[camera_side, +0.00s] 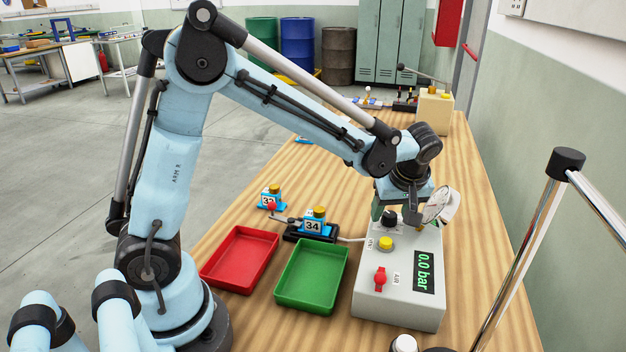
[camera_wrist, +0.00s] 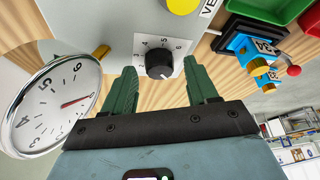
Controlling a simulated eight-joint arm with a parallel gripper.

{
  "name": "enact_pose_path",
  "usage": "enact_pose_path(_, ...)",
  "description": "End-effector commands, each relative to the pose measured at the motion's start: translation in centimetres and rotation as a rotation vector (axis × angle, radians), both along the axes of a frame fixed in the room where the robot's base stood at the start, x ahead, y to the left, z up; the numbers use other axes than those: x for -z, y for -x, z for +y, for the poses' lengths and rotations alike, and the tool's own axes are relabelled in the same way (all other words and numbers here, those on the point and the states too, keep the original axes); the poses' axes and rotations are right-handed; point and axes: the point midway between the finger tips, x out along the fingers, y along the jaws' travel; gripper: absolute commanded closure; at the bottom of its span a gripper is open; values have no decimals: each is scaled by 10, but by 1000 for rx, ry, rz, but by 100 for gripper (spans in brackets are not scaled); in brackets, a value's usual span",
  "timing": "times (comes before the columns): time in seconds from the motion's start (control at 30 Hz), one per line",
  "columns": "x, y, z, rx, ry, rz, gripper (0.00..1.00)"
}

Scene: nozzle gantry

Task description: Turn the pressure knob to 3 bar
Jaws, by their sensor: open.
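The pressure knob (camera_wrist: 159,63) is black and round, on a numbered scale plate on a grey box. It also shows in the side view (camera_side: 389,218), just below my wrist. My gripper (camera_wrist: 161,72) is open, with one green finger on each side of the knob in the wrist view. I cannot tell whether either finger touches it. The round pressure gauge (camera_wrist: 55,105) has a white face and a red needle; it also shows in the side view (camera_side: 437,206). The display (camera_side: 425,272) on the control box (camera_side: 398,313) reads 0.0 bar.
A yellow button (camera_side: 386,243) and a red AIR handle (camera_side: 380,279) are on the box. A green tray (camera_side: 279,297) and a red tray (camera_side: 212,281) lie to its left. Blue numbered valve blocks (camera_side: 313,222) stand behind the trays. A metal rail (camera_side: 515,260) stands at right.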

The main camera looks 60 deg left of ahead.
Motion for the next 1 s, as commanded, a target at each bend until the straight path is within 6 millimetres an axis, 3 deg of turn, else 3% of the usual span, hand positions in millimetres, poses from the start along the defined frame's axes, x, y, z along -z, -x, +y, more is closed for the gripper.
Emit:
enact_pose_path(0.37,5,-1,2,0,0,0,44)
enact_pose_path(0.7,4,-1,2,0,0,0,96)
enact_pose_path(1.0,4,0,2,35,-1,1,96)
